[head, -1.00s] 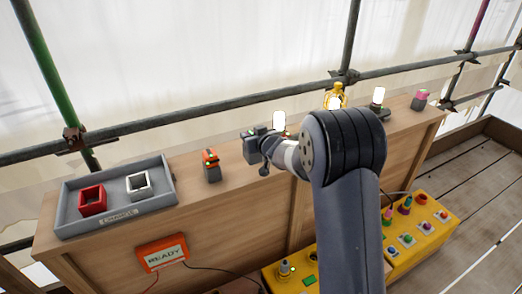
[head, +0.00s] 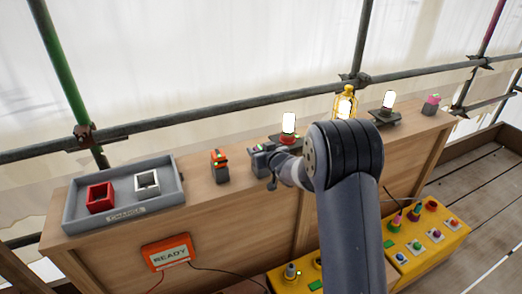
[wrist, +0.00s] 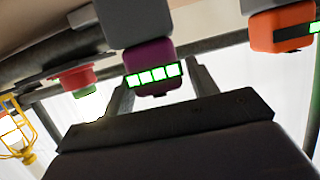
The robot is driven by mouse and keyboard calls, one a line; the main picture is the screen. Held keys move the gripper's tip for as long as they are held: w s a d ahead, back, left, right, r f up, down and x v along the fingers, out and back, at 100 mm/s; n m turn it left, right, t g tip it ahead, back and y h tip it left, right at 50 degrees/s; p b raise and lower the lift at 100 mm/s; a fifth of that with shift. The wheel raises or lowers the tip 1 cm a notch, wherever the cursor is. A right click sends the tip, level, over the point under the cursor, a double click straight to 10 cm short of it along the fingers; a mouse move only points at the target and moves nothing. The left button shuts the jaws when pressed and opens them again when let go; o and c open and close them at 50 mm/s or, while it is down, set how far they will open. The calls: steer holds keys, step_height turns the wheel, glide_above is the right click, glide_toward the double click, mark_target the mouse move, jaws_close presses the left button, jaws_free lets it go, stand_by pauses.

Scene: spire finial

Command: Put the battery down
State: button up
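A purple battery (wrist: 148,62) with a lit green bar display shows in the wrist view, against a grey block (wrist: 130,20). My gripper (wrist: 162,80) has one finger on each side of the battery. Whether the fingers press on it or stand slightly clear I cannot tell. In the head view my gripper (head: 272,172) is low over the bench top, beside a grey block (head: 259,158); my arm hides part of this spot. An orange battery (head: 219,157) on a grey base stands just left, also in the wrist view (wrist: 282,28). A pink one (head: 432,99) stands far right.
A grey tray (head: 165,201) with red and white square holders is at the bench's left. Lit lamps (head: 289,122) and a yellow lantern (head: 345,103) stand along the bench (head: 240,215). A scaffold rail (head: 200,121) runs behind. Yellow control boxes (head: 435,238) sit below.

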steer(key=shift+o, duration=0.5)
steer(key=shift+r, duration=0.1)
steer(key=shift+s+d, duration=0.1)
steer(key=shift+s, duration=0.05)
steer(key=v, duration=1.1)
steer(key=shift+s+r+b, duration=0.2)
steer(key=shift+s+b, duration=0.15)
steer(key=shift+b, duration=0.05)
steer(key=shift+w, duration=0.1)
steer(key=p+x, duration=0.1)
steer(key=x, duration=1)
steer(key=shift+w+f, duration=0.15)
steer(key=shift+w, duration=0.3)
steer(key=shift+r, duration=0.95)
